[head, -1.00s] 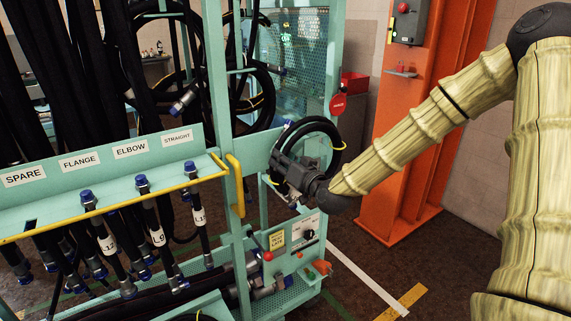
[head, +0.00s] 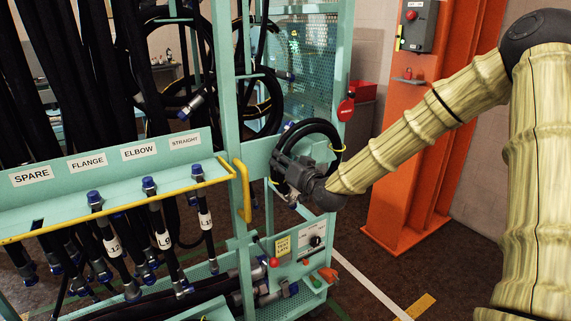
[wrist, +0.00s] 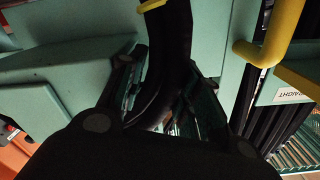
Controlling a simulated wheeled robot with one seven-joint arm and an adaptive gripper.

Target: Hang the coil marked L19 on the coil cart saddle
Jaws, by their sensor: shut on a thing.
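My gripper (head: 284,170) is shut on a black hose coil (head: 322,126) with yellow bands, beside the teal frame at mid-height. In the wrist view, the black hose (wrist: 163,75) passes between the fingers (wrist: 150,95), and a yellow band crosses it at the top. No L19 mark is readable on the held coil. A teal panel (head: 258,152) lies just behind and left of the coil; I cannot tell whether they touch. I cannot make out the saddle clearly.
A teal hose rack (head: 100,185) with labelled slots and hanging hoses stands left, with a yellow handle (head: 241,190) near my gripper. Other coils (head: 268,105) hang behind. A control box (head: 300,248) sits below. An orange column (head: 415,150) stands right, with floor between.

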